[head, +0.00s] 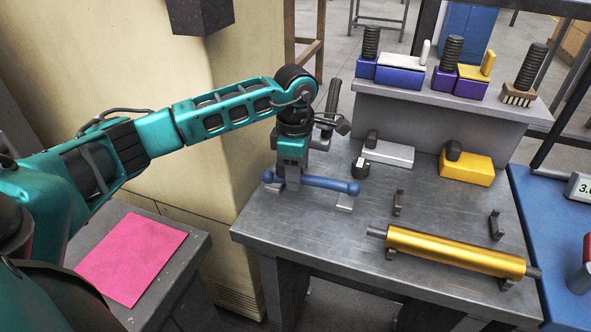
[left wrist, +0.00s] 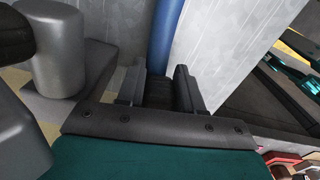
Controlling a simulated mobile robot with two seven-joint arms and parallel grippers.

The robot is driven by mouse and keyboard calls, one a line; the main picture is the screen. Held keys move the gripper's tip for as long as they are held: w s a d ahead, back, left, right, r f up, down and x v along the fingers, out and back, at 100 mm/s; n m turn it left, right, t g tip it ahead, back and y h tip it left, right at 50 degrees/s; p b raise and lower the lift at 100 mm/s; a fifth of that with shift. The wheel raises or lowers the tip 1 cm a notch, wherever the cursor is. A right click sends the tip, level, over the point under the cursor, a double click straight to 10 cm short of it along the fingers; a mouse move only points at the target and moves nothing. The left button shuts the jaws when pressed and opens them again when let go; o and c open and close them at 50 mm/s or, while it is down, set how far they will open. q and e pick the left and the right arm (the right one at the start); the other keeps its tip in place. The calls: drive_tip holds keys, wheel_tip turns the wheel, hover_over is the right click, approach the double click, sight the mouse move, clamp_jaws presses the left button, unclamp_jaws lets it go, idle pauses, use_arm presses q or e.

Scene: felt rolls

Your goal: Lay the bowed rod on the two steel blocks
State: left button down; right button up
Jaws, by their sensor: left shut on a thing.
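The bowed rod (head: 328,183) is blue, with rounded ends. It lies roughly level, left to right, near the left part of the grey bench in the head view. My left gripper (head: 292,181) points down and is shut on it, left of its middle. The rod also shows in the left wrist view (left wrist: 166,32), running up from between the fingers (left wrist: 158,90). One steel block (head: 344,203) is on the bench below the rod's right end; I cannot tell whether they touch. My right gripper is out of view.
A gold roll (head: 455,251) lies along the bench front, with two dark brackets (head: 398,203) (head: 495,226) behind it. A raised shelf (head: 440,112) holds brushes and purple blocks.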

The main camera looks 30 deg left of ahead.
use_arm(q)
drive_tip(key=shift+f+b, duration=0.4)
drive_tip(key=shift+f, duration=0.1)
idle(0.4)
drive_tip(key=c, duration=0.7)
unclamp_jaws()
drive_tip(key=shift+o, duration=0.2)
drive_tip(key=shift+r, duration=0.1)
wheel_tip(320, 180, up, 13)
drive_tip(key=shift+f, duration=0.1)
